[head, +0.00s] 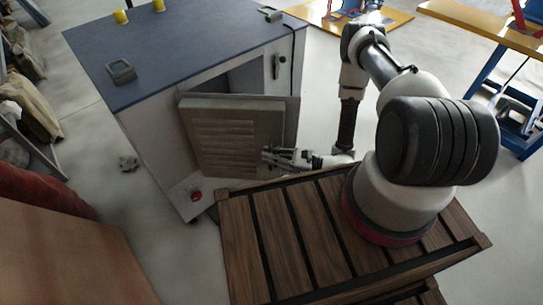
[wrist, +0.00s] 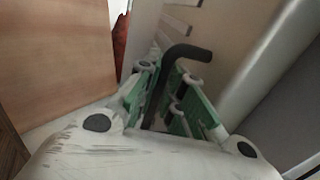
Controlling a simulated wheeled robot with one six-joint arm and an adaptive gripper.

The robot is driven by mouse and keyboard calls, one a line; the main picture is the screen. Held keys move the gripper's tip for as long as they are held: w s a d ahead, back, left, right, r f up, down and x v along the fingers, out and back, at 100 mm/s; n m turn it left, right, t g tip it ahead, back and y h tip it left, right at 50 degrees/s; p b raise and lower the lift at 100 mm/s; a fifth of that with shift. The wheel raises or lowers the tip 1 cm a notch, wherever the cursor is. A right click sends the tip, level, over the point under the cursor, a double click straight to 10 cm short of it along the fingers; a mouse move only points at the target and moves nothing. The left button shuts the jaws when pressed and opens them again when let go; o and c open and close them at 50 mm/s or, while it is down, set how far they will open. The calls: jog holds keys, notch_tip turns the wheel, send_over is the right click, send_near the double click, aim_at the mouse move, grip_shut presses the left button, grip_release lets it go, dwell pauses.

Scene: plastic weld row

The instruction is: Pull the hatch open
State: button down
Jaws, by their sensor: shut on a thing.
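The hatch (head: 225,135) is a grey louvered door on the front of a cabinet. It stands partly open, with a dark gap (head: 240,82) showing above and behind it. My gripper (head: 272,156) is at the hatch's right side, low down. In the wrist view, my gripper (wrist: 172,80) has its green fingers on either side of a black bent handle (wrist: 188,52) and is shut on it. The handle's lower part is hidden between the fingers. The hatch's pale face (wrist: 220,40) shows behind the handle.
The cabinet has a blue top (head: 190,50) with yellow pieces and a dark clasp on it. A red button (head: 196,196) is low on its front. A slatted wooden deck (head: 270,240) lies under my arm. A brown panel (head: 70,255) stands at lower left, with grey floor between.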

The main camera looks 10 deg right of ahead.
jog(key=c, duration=1.8)
grip_release()
jog(key=shift+v, duration=3.75)
jog(key=shift+f, duration=0.1)
